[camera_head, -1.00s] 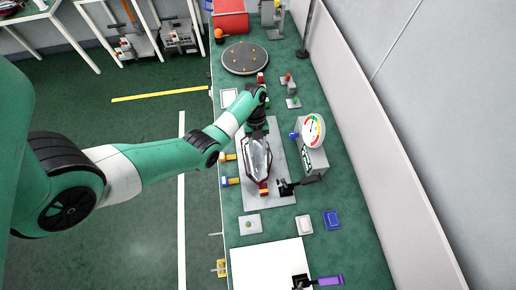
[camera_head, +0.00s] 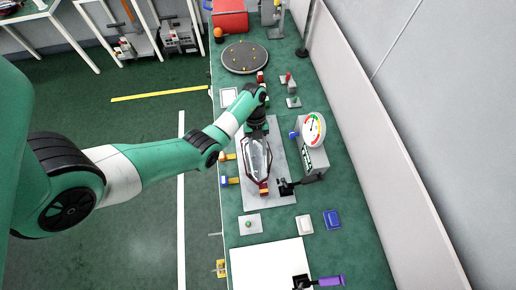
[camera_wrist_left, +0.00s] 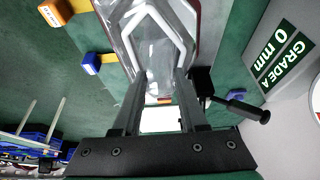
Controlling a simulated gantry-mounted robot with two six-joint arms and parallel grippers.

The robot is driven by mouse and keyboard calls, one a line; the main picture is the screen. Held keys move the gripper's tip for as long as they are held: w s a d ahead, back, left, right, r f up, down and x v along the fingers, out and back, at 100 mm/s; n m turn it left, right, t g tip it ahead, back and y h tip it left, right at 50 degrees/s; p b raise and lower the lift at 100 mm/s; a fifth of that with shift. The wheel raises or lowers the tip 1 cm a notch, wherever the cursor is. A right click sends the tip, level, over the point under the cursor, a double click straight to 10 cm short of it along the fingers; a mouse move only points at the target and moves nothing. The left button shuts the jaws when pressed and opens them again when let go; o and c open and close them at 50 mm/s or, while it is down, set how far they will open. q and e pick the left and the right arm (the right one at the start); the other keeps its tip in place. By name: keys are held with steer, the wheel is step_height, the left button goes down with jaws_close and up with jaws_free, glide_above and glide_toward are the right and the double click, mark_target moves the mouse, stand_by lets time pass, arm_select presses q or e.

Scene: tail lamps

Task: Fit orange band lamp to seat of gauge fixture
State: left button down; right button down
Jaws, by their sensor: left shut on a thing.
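The lamp (camera_head: 257,160) has a clear and grey lens with a dark red rim. It lies lengthwise over the grey plate of the gauge fixture (camera_head: 283,190). An orange-red block (camera_head: 264,188) shows at its near end. My left gripper (camera_head: 257,133) is shut on the lamp at its far end. In the left wrist view the gripper's two fingers (camera_wrist_left: 160,85) reach to the lamp (camera_wrist_left: 155,30). The lamp hides the seat, and I cannot tell whether it touches the plate. My right gripper is not in view.
A dial gauge (camera_head: 313,130) on a grey block stands right of the plate. A black toggle clamp (camera_head: 288,187) is near the lamp's near end. Yellow and blue clamps (camera_head: 230,181) line the left edge. A round dark turntable (camera_head: 245,58) lies farther back.

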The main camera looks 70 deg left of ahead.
arm_select(q)
steer(key=shift+f+b, duration=0.85)
steer(key=shift+f, duration=0.1)
steer(key=shift+c, duration=1.8)
jaws_free()
steer(key=p+v, duration=0.5)
steer(key=v, duration=0.6)
steer(key=shift+r+p, duration=0.3)
steer(key=shift+p, duration=0.1)
steer(key=shift+w+a, duration=0.1)
steer(key=shift+a, duration=0.05)
